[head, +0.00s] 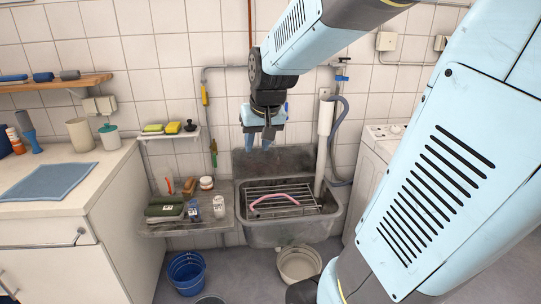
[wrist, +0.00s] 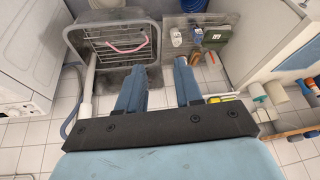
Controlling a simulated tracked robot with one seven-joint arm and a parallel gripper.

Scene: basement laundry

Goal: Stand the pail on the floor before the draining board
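A blue pail (head: 187,272) stands on the floor in front of the draining board (head: 165,229); part of it shows at the top edge of the wrist view (wrist: 194,4). A pale beige pail or basin (head: 299,264) stands on the floor before the sink (head: 285,234). I cannot tell which one the task names. The draining board is left of the sink and carries bottles, brushes and a green item. My gripper (head: 258,146) is open and empty, high above the back of the sink. Its two fingers are apart in the wrist view (wrist: 160,82).
A wire rack (head: 318,198) with a pink curved piece (head: 281,199) lies over the sink. A white counter (head: 105,178) stands left, a white machine (head: 374,165) right. A small shelf (head: 170,135) holds sponges. Another round rim (head: 210,299) shows at the bottom edge.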

